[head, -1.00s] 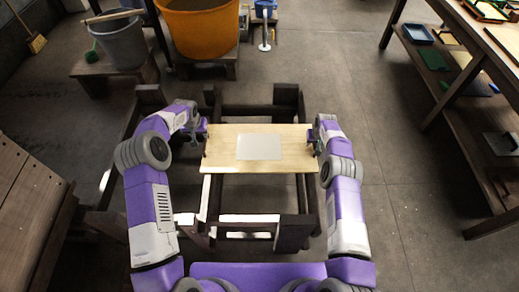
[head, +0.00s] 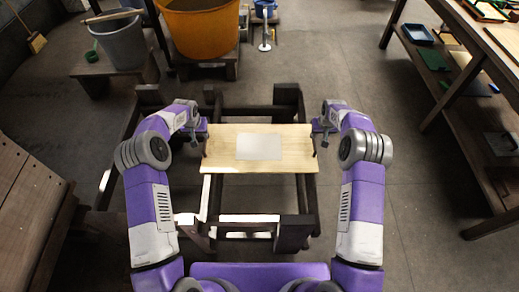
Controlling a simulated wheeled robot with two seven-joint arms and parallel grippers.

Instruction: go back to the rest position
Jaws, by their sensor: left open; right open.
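A light wooden board (head: 222,158) lies on a dark wooden frame (head: 293,232) in front of me. A pale grey sheet (head: 259,146) rests flat on the middle of the board. My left gripper (head: 204,138) is at the board's left edge, open, with nothing visible in it. My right gripper (head: 316,137) is at the board's right edge, also open and seemingly empty. Both are small in the view, and I cannot tell whether the fingers touch the board.
An orange tub (head: 203,34) and a grey bucket (head: 122,46) stand on wooden stands behind the frame. A shelved wooden table (head: 462,84) is at the right, a slatted wooden surface (head: 25,200) at the left. The floor right of the frame is clear.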

